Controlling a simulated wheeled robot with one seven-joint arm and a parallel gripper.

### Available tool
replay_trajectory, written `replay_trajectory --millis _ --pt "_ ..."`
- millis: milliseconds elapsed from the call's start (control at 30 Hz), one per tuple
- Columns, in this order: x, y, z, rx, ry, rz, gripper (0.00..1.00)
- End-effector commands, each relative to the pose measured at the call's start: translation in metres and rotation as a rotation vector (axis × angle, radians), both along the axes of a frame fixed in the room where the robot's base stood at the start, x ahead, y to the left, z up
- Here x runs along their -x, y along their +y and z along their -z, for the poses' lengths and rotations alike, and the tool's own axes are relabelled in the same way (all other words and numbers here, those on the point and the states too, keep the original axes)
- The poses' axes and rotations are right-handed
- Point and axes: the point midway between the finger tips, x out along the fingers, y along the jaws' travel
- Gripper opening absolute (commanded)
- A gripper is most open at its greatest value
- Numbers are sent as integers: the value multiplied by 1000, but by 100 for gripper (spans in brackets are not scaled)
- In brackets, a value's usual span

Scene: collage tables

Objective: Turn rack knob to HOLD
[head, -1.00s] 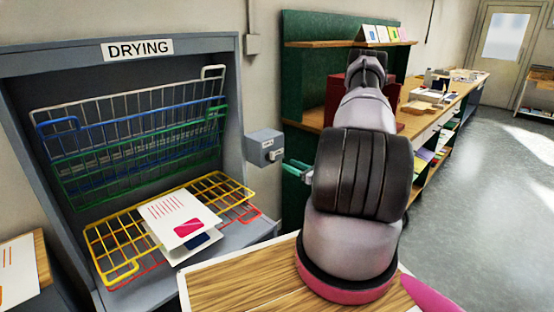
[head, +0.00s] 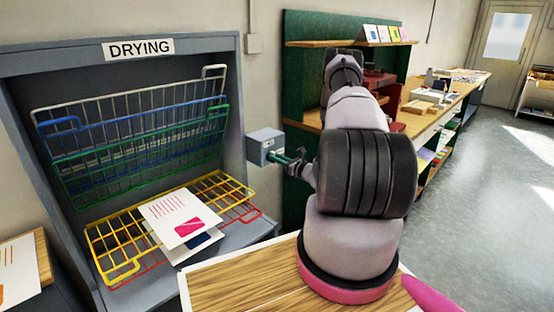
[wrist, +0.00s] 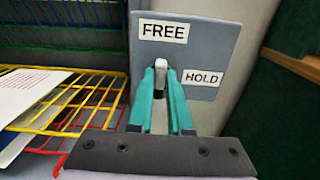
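The rack knob (wrist: 159,74) is a small dark piece with a pale upper end, on the front of a grey box (head: 264,141) beside the drying rack. In the wrist view its pale end points up, towards the FREE label (wrist: 163,31). The HOLD label (wrist: 203,78) is to its right. My gripper (head: 277,157) reaches left to the box. In the wrist view its teal fingers (wrist: 160,76) lie on both sides of the knob, close against it, and look shut on it. The fingers hide the knob's lower part.
The drying rack's grey cabinet (head: 232,130) stands left of the box. A yellow wire shelf (head: 112,240) holds printed sheets (head: 180,215), and the coloured shelves above are tilted up. A green shelf unit (head: 300,80) stands right of the box. A wooden table (head: 235,285) is in front.

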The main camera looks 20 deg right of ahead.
Motion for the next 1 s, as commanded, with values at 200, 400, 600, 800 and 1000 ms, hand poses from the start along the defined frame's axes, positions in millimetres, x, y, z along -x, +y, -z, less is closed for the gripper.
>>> replay_trajectory --millis 200,400,600,800,1000 --pt "0 0 0 -2 1 0 0" --pt "0 -1 0 -36 13 0 0" --pt "0 -2 0 -138 49 1 0" --pt "-1 -4 1 -297 107 1 0" --pt "-1 -6 1 -478 172 1 0"
